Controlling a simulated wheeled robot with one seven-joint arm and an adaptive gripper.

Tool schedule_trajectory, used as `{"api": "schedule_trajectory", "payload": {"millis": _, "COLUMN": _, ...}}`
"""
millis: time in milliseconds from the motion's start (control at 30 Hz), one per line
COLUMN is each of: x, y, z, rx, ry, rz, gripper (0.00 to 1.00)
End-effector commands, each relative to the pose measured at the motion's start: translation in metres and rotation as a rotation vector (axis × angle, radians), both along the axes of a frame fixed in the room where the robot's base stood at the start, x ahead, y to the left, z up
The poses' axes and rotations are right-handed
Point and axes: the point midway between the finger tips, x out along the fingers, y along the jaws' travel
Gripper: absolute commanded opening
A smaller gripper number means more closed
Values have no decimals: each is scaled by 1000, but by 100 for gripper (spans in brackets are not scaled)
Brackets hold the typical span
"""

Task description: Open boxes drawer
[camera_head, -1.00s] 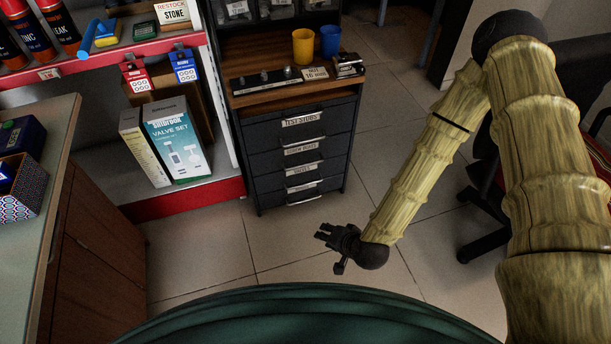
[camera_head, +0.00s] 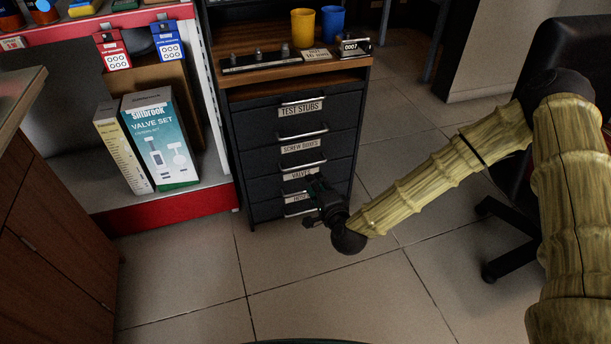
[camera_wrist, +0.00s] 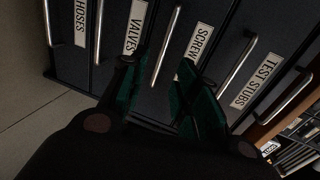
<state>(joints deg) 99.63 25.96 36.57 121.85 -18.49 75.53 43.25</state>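The screw boxes drawer (camera_head: 282,155) is the second from the top in a dark cabinet. It is shut, with a metal bar handle (camera_head: 303,135) above its label. In the wrist view its handle (camera_wrist: 237,62) lies right of the "SCREW" label, the rest of which is hidden behind a finger. My gripper (camera_head: 318,197) is in front of the lower drawers, below the screw boxes handle. In the wrist view my gripper (camera_wrist: 158,80) has its green-padded fingers apart and empty. The valves drawer's handle (camera_wrist: 165,45) appears between and beyond them; whether they touch the cabinet is unclear.
The test stubs drawer (camera_head: 268,112) above and the lower drawers are shut. A shelf with a valve set box (camera_head: 158,135) is left. Floor in front is clear; a chair (camera_head: 505,235) is right.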

Motion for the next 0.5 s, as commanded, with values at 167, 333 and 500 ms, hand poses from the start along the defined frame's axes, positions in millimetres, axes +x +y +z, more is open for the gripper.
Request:
{"api": "schedule_trajectory", "payload": {"millis": 167, "x": 10, "y": -1, "z": 0, "rx": 22, "ry": -17, "rz": -16, "gripper": 31}}
{"api": "schedule_trajectory", "payload": {"millis": 333, "x": 25, "y": 5, "z": -5, "rx": 22, "ry": -19, "rz": -15, "gripper": 31}}
{"api": "schedule_trajectory", "payload": {"millis": 500, "x": 51, "y": 12, "z": -12, "rx": 21, "ry": -18, "rz": -15, "gripper": 31}}
